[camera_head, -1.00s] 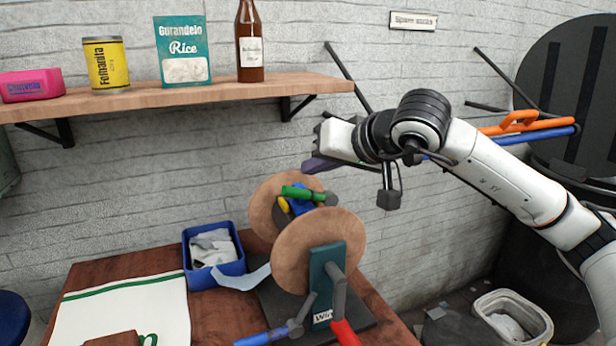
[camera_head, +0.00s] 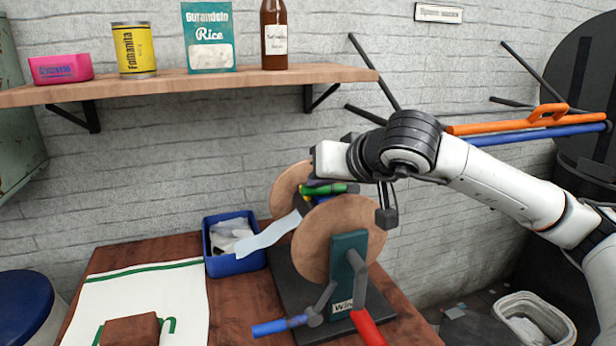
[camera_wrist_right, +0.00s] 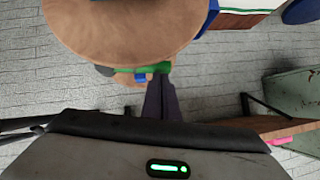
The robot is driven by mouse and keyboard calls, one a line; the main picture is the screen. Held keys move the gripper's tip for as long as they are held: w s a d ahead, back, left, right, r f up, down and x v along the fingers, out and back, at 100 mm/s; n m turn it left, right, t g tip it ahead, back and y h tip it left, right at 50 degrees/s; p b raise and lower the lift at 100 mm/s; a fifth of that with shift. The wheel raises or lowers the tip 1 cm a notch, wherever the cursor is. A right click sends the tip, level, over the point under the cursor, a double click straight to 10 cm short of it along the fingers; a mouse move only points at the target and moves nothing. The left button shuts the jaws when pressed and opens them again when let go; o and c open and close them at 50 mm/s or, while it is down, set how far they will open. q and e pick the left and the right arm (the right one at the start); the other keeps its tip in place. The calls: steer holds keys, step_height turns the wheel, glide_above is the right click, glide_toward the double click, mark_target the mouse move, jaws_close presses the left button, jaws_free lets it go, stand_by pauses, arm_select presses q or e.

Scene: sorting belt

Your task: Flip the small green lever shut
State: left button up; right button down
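The small green lever (camera_head: 325,189) lies between two round wooden discs on a green stand (camera_head: 346,262). It also shows in the right wrist view as a green bar (camera_wrist_right: 135,69) beside a disc. My right gripper (camera_head: 319,189) is low at the top of the discs, its dark fingers close to the green lever. In the right wrist view the fingers (camera_wrist_right: 160,90) lie side by side with no clear gap, tips near the lever. I cannot tell whether they touch it. A blue part (camera_wrist_right: 141,78) sits by the lever. My left gripper is out of view.
A blue bin (camera_head: 236,264) with pale cloths stands left of the discs. A pale blue strip (camera_head: 268,236) runs from near the bin to the discs. A blue handle (camera_head: 280,326) and red handle (camera_head: 367,328) stick out in front. A loaded shelf (camera_head: 190,83) hangs behind.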

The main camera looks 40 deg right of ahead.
steer(key=shift+f, duration=0.5)
steer(key=shift+d, duration=0.15)
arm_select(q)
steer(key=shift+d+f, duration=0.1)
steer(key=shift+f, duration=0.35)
arm_select(e)
steer(key=shift+s, duration=0.1)
